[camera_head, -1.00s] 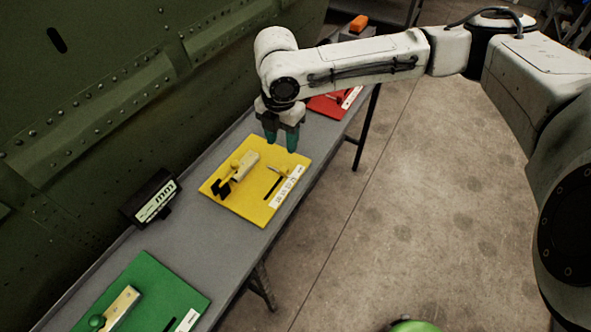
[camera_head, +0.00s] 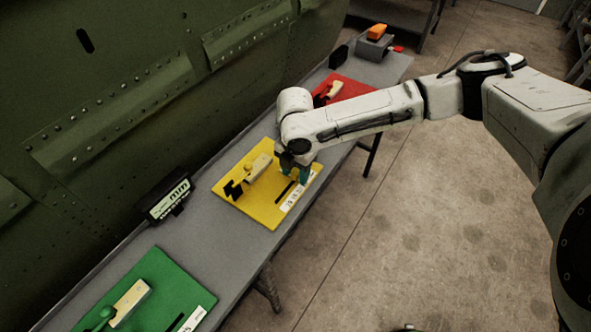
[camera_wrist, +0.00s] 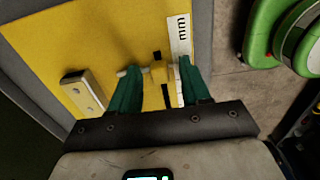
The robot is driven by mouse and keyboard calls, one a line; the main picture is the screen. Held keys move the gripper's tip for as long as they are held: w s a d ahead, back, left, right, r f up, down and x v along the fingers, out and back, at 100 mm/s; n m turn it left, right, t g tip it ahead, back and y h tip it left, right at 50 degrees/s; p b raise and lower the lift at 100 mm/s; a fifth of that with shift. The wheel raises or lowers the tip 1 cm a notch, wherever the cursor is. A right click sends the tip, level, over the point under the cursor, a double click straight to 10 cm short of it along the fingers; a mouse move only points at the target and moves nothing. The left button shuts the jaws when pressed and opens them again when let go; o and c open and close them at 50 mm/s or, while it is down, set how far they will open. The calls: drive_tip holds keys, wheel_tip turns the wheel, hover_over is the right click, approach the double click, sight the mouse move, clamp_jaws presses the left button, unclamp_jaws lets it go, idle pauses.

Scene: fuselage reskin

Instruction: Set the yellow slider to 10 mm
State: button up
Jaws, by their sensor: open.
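The yellow board (camera_head: 236,205) lies on the long grey table, with a beige block, a dark slot and a white scale label on it. My gripper (camera_head: 296,176) is low over the board's far right part. In the wrist view the yellow slider (camera_wrist: 158,72) sits between the two green fingers of my open gripper (camera_wrist: 158,82). A pale peg sticks out of its left side, close to the left finger; I cannot tell whether they touch. The white label (camera_wrist: 180,35) reads "mm"; the slider's reading cannot be made out.
A green board (camera_head: 165,290) lies nearer on the table (camera_head: 215,262), and a red board (camera_head: 345,88) farther off. A dark display box (camera_head: 170,200) marked "mm" stands by the green fuselage wall (camera_head: 130,90). An orange item (camera_head: 377,31) is at the far end.

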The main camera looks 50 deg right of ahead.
clamp_jaws()
idle(0.3)
idle(0.3)
